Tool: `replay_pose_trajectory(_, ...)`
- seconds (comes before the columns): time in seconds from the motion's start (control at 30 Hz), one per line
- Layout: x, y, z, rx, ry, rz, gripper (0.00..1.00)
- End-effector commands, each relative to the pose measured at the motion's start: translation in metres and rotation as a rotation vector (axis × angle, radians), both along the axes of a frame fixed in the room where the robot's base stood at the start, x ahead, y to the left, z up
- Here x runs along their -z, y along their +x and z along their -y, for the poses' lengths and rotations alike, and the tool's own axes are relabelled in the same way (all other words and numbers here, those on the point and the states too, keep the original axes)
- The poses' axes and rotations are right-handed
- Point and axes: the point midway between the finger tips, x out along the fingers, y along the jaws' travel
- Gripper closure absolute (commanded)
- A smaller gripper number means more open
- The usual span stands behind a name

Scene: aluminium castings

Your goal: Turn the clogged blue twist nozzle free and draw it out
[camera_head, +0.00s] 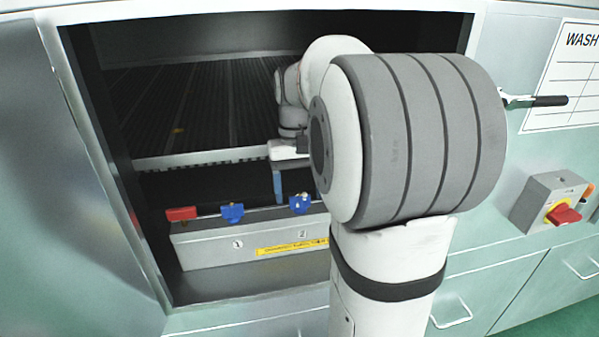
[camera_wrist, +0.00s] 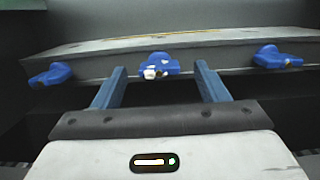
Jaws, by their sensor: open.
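In the wrist view, a blue twist nozzle (camera_wrist: 158,64) with a whitish crust on its lower front sits on the face of a grey bar (camera_wrist: 100,66). My gripper (camera_wrist: 161,70) is open, with one blue finger on each side of this nozzle and a visible gap to both. Two more blue nozzles, left (camera_wrist: 50,74) and right (camera_wrist: 277,57), lie outside the fingers. In the head view, two blue nozzles (camera_head: 231,213) and (camera_head: 300,204) show on the grey box (camera_head: 205,250). My gripper (camera_head: 279,188) is just above and left of the right one there. My arm hides the box's right end.
A red block (camera_head: 181,213) is at the box's left end. The box stands inside a dark cabinet opening with a metal frame (camera_head: 100,180) close around it. A slatted bed (camera_head: 190,100) lies behind. A red-knobbed switch box (camera_head: 551,203) is outside, right.

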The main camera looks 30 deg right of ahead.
Motion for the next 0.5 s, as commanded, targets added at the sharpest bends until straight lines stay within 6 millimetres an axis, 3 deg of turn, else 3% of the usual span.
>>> replay_pose_trajectory(0.2, 0.020, -0.003, 0.000, 0.002, 0.000, 0.000, 0.33)
replay_pose_trajectory(0.5, 0.022, -0.003, 0.000, 0.003, -0.001, 0.001, 0.33)
